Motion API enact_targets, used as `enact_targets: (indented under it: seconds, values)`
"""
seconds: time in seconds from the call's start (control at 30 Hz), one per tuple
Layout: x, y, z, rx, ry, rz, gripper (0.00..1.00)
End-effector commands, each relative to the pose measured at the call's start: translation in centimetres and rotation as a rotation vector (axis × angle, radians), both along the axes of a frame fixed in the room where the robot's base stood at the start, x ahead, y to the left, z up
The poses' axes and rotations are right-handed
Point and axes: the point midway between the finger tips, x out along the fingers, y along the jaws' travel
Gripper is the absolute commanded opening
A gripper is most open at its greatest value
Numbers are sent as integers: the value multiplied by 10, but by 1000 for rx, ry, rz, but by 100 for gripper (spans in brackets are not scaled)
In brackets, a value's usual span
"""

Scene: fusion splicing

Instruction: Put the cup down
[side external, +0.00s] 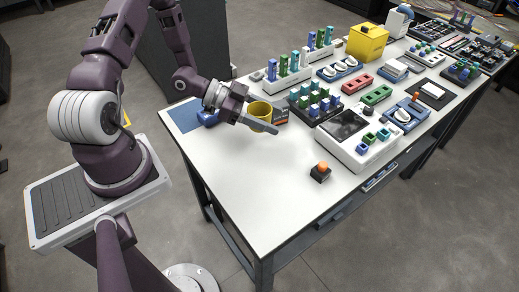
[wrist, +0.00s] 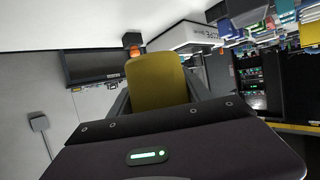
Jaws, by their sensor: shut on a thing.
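The yellow cup (side external: 259,109) is between the fingers of my gripper (side external: 264,123), over the near left part of the white table. In the wrist view the cup (wrist: 158,80) fills the space between the two dark fingers, and my gripper (wrist: 160,92) is shut on it. One finger runs along the cup's near side in the side view; the other is mostly hidden behind it. I cannot tell whether the cup's base touches the table.
A blue mat (side external: 181,116) lies at the table's left corner, with a small blue item (side external: 208,118) beside it. A dark box (side external: 281,116) stands just behind the cup. An orange-topped button (side external: 321,172) stands to the right. The front table surface (side external: 250,185) is clear.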

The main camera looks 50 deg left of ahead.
Motion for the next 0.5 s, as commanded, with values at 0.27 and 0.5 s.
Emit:
enact_targets:
  seconds: [0.27, 0.5]
  values:
    - [1, 7, -53, -3, 2, 20, 10]
    - [2, 7, -96, -1, 0, 19, 10]
